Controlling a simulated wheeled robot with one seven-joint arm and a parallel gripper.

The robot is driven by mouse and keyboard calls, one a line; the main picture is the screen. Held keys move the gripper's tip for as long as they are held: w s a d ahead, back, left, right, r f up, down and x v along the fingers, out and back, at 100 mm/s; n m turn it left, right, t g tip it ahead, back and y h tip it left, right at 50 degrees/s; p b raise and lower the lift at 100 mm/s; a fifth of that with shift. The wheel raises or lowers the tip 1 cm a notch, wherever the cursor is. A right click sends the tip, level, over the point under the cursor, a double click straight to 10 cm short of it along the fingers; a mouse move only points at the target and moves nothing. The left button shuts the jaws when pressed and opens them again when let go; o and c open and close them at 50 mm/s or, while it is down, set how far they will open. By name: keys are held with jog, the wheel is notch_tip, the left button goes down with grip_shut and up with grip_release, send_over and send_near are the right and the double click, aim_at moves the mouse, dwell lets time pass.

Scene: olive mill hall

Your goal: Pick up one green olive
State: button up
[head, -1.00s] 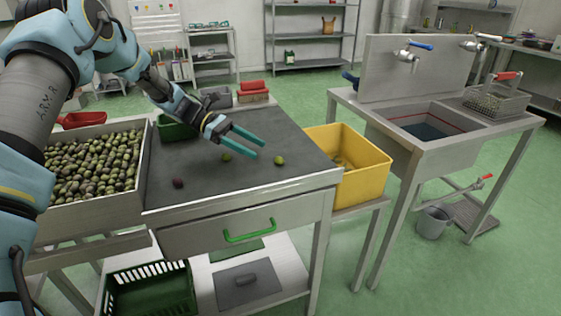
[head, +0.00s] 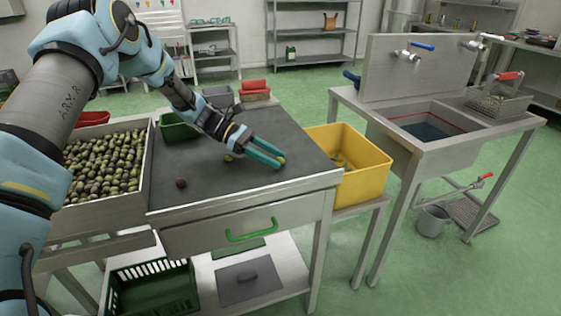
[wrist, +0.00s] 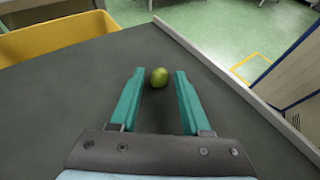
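My gripper (head: 267,153) is low over the dark tabletop (head: 222,180), near its right front corner. Its two teal fingers are open. In the wrist view a green olive (wrist: 159,77) lies at the fingertips, between the two fingers (wrist: 158,82), with a gap on each side. In the head view this olive (head: 281,160) is partly hidden by the fingertips. A dark purple olive (head: 181,183) lies further left on the table.
A crate full of olives (head: 107,160) stands left of the table. A green container (head: 177,128) and red-handled items (head: 255,90) sit at the table's back. A yellow bin (head: 366,183) stands to the right. The front tabletop is mostly clear.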

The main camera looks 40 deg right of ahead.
grip_shut()
dwell(0.3)
jog(key=shift+r, duration=0.15)
